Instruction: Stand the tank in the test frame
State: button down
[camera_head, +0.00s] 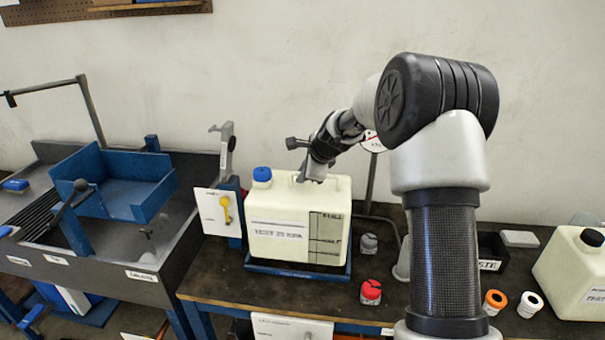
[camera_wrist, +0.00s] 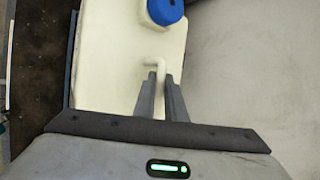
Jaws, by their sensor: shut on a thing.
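A cream tank (camera_head: 295,222) with a blue cap (camera_head: 262,176) stands upright in a low blue tray-like frame (camera_head: 298,272) on the dark bench. Its front carries a label and a dark marked strip. My gripper (camera_head: 309,176) reaches down to the tank's top from behind and right. In the wrist view my gripper (camera_wrist: 160,80) is shut on the tank's pale handle, and the tank (camera_wrist: 110,60) and blue cap (camera_wrist: 164,10) lie beyond the fingers. I cannot tell whether the tank's base rests fully in the blue frame.
A grey sink unit with a blue cradle (camera_head: 115,190) stands at left. A yellow-handled valve panel (camera_head: 218,213) is close beside the tank. Grey and red caps (camera_head: 371,291) sit right of it. A second tank (camera_head: 573,270) stands at far right.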

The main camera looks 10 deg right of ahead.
aim_at(302, 187)
jog(key=shift+w+f, duration=0.15)
jog(key=shift+f, duration=1.9)
jog(key=c, duration=2.2)
grip_release()
jog(key=shift+f, duration=0.25)
jog(key=o, duration=0.3)
jog(key=shift+s, duration=0.2)
jog(key=shift+o, duration=0.4)
jog(key=shift+r, duration=0.1)
jog(key=shift+s+d+r, duration=0.1)
jog(key=shift+s+r, duration=0.05)
jog(key=shift+r, duration=0.15)
jog(key=v, duration=1.1)
jog(key=shift+s+r+b, duration=0.1)
jog(key=shift+b, duration=0.25)
